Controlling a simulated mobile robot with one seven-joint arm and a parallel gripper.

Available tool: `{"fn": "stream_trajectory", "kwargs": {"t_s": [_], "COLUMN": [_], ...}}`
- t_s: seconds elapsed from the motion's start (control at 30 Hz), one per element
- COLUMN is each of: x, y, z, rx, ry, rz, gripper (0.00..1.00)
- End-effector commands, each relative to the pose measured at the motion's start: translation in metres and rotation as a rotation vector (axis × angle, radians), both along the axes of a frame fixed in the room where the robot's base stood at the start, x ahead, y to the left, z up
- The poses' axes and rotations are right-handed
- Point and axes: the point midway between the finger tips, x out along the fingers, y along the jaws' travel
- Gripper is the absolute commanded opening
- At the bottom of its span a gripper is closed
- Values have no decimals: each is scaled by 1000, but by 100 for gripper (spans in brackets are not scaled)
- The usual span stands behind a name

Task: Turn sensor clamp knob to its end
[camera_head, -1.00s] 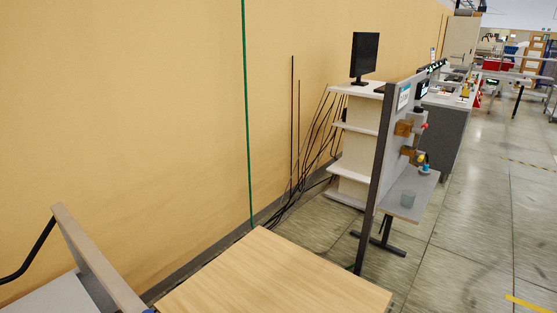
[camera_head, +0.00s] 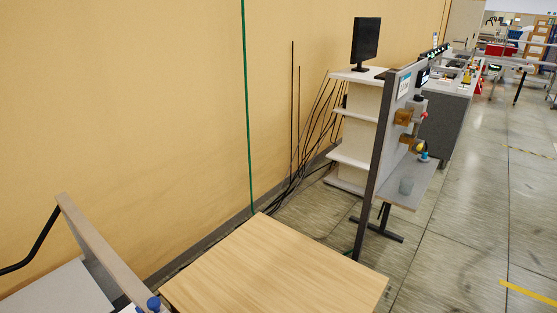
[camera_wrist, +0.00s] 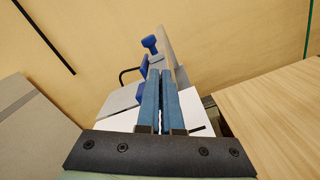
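A blue knob (camera_wrist: 150,43) stands out beside an upright wooden-edged panel (camera_wrist: 173,49) in the wrist view, with another blue part (camera_wrist: 143,68) just below it. In the head view a blue knob (camera_head: 153,303) shows at the bottom edge, by the foot of the panel (camera_head: 100,246). My gripper (camera_wrist: 160,73) has two long blue fingers close together, with only a thin dark line between them and nothing visibly held. The fingertips point toward the panel and appear below the knob in the picture, apart from it. Which blue part is the sensor clamp knob, I cannot tell.
A light wooden tabletop (camera_head: 275,268) lies right of the panel and looks clear. A black curved bar (camera_head: 33,246) is at the left. A yellow wall (camera_head: 120,110) stands behind. Shelves with a monitor (camera_head: 366,42) and a grey workstation board (camera_head: 392,120) are farther off.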

Motion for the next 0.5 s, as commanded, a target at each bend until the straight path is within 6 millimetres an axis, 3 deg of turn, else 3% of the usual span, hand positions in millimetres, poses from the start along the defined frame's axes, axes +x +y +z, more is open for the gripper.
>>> {"fn": "stream_trajectory", "kwargs": {"t_s": [0.23,0.5], "x": [-3,-19], "y": [-1,-27], "z": [1,6], "rx": [-5,-2], "ry": [9,5], "rz": [7,-1], "gripper": [0,0]}}
